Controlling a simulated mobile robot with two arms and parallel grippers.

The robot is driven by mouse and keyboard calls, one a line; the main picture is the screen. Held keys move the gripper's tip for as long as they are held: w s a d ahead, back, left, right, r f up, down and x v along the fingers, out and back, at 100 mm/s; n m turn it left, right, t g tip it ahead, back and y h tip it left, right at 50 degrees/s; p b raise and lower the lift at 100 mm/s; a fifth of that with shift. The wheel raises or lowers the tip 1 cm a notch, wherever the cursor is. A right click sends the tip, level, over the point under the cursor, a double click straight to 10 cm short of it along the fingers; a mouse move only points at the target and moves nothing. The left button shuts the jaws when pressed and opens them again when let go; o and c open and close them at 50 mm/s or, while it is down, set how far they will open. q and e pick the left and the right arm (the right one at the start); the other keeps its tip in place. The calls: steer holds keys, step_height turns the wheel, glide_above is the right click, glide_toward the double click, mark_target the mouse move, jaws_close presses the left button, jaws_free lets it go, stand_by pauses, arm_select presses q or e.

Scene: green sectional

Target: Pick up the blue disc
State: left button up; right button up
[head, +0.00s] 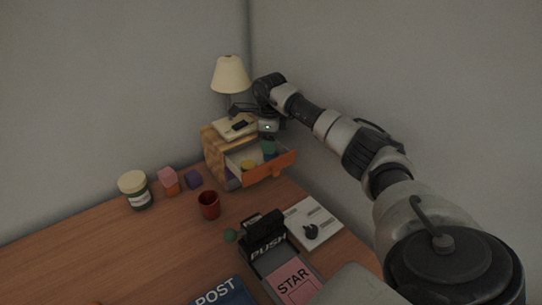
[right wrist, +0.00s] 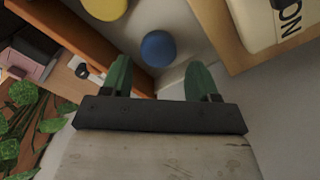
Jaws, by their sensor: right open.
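The blue disc (right wrist: 158,48) lies on the pale floor of an open drawer (head: 272,176) and shows just beyond my fingertips in the right wrist view. In the head view I cannot make it out behind my gripper and the drawer front. My right gripper (head: 268,148) is over the drawer. In the right wrist view, its green fingers (right wrist: 159,76) are spread and empty, with the disc apart from them, between their lines. A yellow disc (right wrist: 104,6) lies in the drawer too; it shows in the head view (head: 248,165). My left gripper is out of view.
The drawer's wooden front wall stands close to my fingers. A small cabinet (head: 212,152) carries a book (head: 235,127); a lamp (head: 230,75) stands behind. A red cup (head: 209,205), jar (head: 135,190) and blocks (head: 169,181) are on the desk. The left desk area is clear.

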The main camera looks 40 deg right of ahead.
mark_target(271, 156)
step_height(271, 156, down, 4)
steer(key=shift+w+a+f+p, duration=0.1)
steer(key=shift+f+p, duration=0.05)
steer(key=shift+p, duration=0.15)
steer(key=shift+c, duration=0.4)
steer(key=c, duration=0.6)
